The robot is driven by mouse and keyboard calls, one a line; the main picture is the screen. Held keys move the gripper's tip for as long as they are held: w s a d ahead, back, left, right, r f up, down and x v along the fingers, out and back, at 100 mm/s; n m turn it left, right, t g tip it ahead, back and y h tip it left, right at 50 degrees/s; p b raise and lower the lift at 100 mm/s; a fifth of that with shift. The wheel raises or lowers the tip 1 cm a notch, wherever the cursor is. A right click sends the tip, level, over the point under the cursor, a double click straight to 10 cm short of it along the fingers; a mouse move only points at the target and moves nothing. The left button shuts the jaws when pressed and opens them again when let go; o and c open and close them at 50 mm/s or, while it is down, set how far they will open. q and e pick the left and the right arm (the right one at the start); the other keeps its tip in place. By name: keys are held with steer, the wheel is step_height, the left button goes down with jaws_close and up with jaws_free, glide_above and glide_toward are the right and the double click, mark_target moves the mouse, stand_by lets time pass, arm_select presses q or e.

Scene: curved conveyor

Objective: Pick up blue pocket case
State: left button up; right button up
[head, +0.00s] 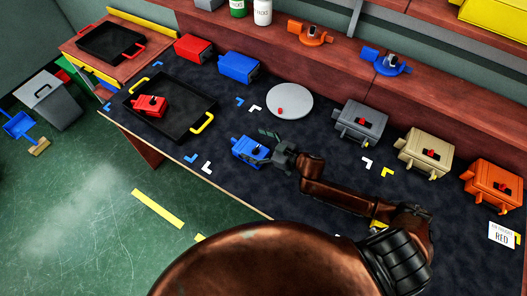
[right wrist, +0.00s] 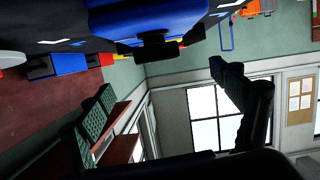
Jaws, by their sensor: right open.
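The blue pocket case (head: 246,150) lies on the dark mat near the table's front edge. In the right wrist view the blue case (right wrist: 150,17) fills the top, with a dark latch-like part facing the camera. My right gripper (head: 273,147) is open, just to the right of the case in the head view. Its two fingers, with textured pads, stand wide apart in the wrist view, with nothing seen held between them. The gripper hides the case's right end, and I cannot tell whether they touch. My left gripper is not in view.
A black tray (head: 207,107) with yellow handles holds a red case (head: 150,105). Red (head: 194,48) and blue (head: 239,67) boxes stand behind it. A round grey plate (head: 290,103) lies behind my gripper. Grey (head: 360,123), tan (head: 426,151) and orange (head: 492,184) boxes line the right.

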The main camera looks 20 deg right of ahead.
mark_target(250, 151)
steer(key=shift+m+g+h, duration=0.5)
steer(key=shift+h, duration=0.1)
steer(key=s+f, duration=0.1)
steer(key=s+d+f, duration=0.2)
steer(key=s, duration=0.1)
steer(key=shift+f, duration=0.6)
steer(key=b+x, duration=0.1)
steer(key=x, duration=0.5)
steer(key=shift+w+d+f, duration=0.1)
steer(key=shift+w+f, duration=0.05)
steer(key=shift+f, duration=0.05)
steer(key=shift+w+a+f, duration=0.15)
steer(key=shift+w+a, duration=0.1)
steer(key=shift+w, duration=0.1)
steer(key=shift+c, duration=0.7)
steer(key=c, duration=1.2)
